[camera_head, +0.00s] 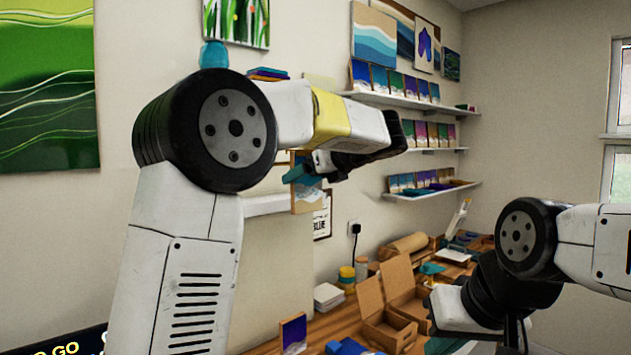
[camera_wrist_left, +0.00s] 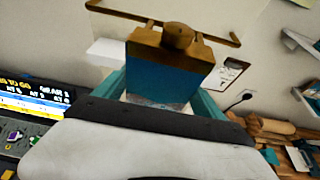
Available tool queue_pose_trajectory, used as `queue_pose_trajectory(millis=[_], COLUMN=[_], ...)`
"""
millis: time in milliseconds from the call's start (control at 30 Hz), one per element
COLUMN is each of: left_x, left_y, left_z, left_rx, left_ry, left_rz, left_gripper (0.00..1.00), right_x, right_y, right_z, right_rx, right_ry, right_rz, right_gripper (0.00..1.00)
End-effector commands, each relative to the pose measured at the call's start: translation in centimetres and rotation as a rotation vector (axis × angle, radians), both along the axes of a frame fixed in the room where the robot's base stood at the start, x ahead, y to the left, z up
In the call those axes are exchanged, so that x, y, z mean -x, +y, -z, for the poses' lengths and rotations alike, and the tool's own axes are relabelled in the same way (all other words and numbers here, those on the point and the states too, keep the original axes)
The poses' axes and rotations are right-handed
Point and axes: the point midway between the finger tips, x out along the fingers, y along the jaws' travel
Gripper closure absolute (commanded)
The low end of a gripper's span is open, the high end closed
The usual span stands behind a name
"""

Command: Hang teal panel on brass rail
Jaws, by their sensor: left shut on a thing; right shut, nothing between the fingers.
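My left gripper (camera_head: 300,172) is raised near the wall, and its teal fingers are shut on the teal panel (camera_wrist_left: 160,78). The left wrist view shows the panel's blue-teal face between the fingers, with a brass-coloured bar and round knob along its top. In the head view the panel (camera_head: 307,198) is partly hidden by the gripper. The brass rail (camera_wrist_left: 112,11) runs along the wall just above the panel; I cannot tell whether they touch. My right gripper (camera_head: 443,345) is low over the bench, shut and empty, its fingers partly out of view.
Wall shelves (camera_head: 430,192) with small panels stand at the right of the back wall. Open cardboard boxes (camera_head: 387,327), jars and a stack of white tiles (camera_head: 328,296) crowd the wooden bench. A dark screen (camera_wrist_left: 35,98) shows at the left in the wrist view.

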Motion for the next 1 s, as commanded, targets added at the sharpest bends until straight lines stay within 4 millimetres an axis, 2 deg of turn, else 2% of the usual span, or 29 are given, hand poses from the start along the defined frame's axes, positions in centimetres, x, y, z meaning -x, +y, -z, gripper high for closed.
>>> queue_pose_trajectory(millis=[1000], left_x=[-6.5], left_y=[6.7], left_z=[0.5], left_rx=[-0.001], left_ry=[-0.002], left_rz=[-0.003], left_gripper=[0.61], right_x=[0.0], right_y=[0.0], right_z=[0.0], right_rx=[0.0], right_ry=[0.0], right_rz=[0.0], right_gripper=[1.0])
